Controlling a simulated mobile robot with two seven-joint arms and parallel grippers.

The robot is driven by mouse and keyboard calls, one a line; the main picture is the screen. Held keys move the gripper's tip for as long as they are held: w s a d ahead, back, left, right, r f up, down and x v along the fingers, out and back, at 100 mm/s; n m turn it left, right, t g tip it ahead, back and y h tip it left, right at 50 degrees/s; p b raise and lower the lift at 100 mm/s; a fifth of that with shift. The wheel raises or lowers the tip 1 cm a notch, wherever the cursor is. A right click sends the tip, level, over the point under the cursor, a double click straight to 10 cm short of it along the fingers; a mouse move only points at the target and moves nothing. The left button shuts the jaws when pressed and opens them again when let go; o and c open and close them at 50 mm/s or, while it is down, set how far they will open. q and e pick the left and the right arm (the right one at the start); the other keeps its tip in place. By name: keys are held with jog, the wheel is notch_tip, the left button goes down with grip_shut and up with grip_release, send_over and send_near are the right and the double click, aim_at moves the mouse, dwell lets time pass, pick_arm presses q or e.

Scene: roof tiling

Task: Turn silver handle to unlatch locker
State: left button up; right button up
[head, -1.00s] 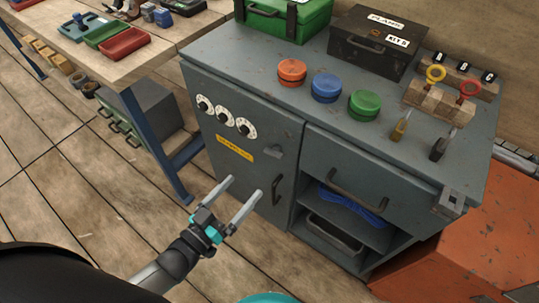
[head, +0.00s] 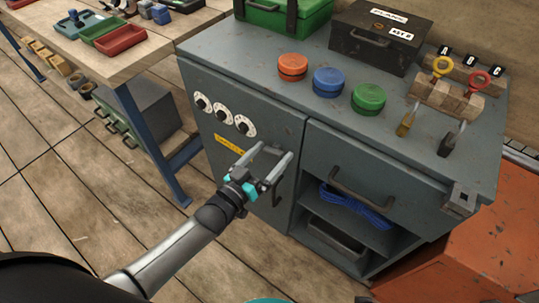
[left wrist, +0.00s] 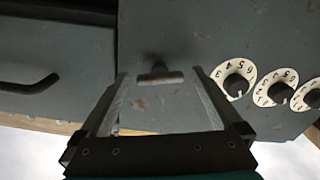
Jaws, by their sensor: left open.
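The grey locker door (head: 275,121) stands closed at the cabinet's left side, with white dials (head: 222,115) on it. The small silver handle (left wrist: 160,75) shows in the left wrist view as a short crossbar, lying between and just beyond the two fingertips. My left gripper (head: 274,150) is open in front of the door, with its fingers toward the handle. The left wrist view (left wrist: 160,74) shows one finger on each side of the handle, and I see no contact. In the head view the gripper partly hides the handle and the yellow label (head: 230,146). My right gripper is out of view.
A dark drawer handle (head: 360,190) juts out right of the door. Below it, an open shelf holds blue rope (head: 355,205). Coloured round pieces (head: 328,82) and a black box (head: 376,38) stand on the cabinet top. A workbench (head: 150,50) stands left. The floor in front is clear.

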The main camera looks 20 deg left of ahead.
pick_arm(q)
jog(key=shift+c, duration=0.2)
jog(key=c, duration=1.3)
jog(key=shift+r+m+p, duration=0.1)
jog(key=shift+m+p, duration=0.3)
jog(key=shift+m, duration=1.2)
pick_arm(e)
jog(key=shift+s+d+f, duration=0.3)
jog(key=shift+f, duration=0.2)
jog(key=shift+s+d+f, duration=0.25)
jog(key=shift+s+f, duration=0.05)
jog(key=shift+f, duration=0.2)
pick_arm(q)
jog(key=o, duration=1.3)
jog(key=shift+o, duration=0.2)
jog(key=shift+s, duration=0.1)
